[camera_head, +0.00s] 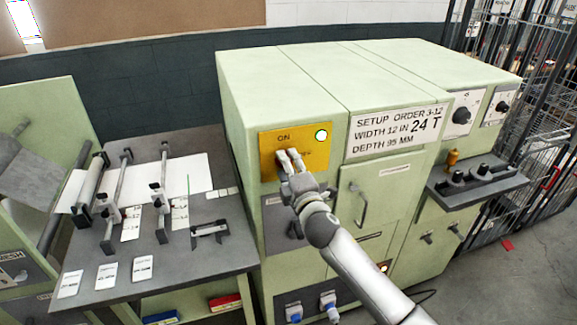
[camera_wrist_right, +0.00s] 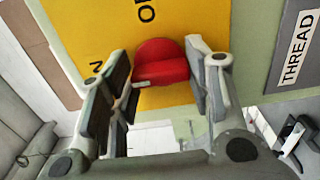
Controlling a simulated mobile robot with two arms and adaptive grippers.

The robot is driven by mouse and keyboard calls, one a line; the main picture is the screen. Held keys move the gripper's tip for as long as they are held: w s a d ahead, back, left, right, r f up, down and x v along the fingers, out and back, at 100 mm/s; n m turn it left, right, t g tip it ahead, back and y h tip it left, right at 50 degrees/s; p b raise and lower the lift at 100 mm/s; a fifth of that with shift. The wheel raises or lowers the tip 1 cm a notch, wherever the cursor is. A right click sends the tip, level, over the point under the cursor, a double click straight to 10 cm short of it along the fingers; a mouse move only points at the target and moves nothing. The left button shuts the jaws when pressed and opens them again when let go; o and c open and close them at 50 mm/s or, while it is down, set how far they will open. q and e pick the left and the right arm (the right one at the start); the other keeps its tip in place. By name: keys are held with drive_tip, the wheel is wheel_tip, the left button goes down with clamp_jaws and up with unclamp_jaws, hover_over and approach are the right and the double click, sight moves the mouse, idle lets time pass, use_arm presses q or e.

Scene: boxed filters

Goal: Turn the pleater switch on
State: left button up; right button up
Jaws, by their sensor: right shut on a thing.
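The pleater's yellow switch panel (camera_head: 268,150) is on the front of the green machine (camera_head: 300,92). It bears the word ON and a second label partly hidden by my gripper. A round, bright green-white lamp (camera_head: 321,135) is at its upper right. My right gripper (camera_head: 290,157) is at the panel. In the right wrist view the red switch knob (camera_wrist_right: 162,60) sits between my right gripper's fingers (camera_wrist_right: 160,78), which are shut on it. The knob is hidden behind the gripper in the head view. My left gripper is not in view.
A sign (camera_head: 396,131) reads SETUP ORDER 3-12, WIDTH 12 IN 24 T, DEPTH 95 MM. A door handle (camera_head: 361,204) is below it. A grey table (camera_head: 140,255) with rollers and cards stands left. A control shelf (camera_head: 478,186) juts out right, near a black wire cage (camera_head: 540,110).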

idle(0.4)
drive_tip(key=o, duration=1)
drive_tip(key=shift+s, duration=0.1)
drive_tip(key=v, duration=1.2)
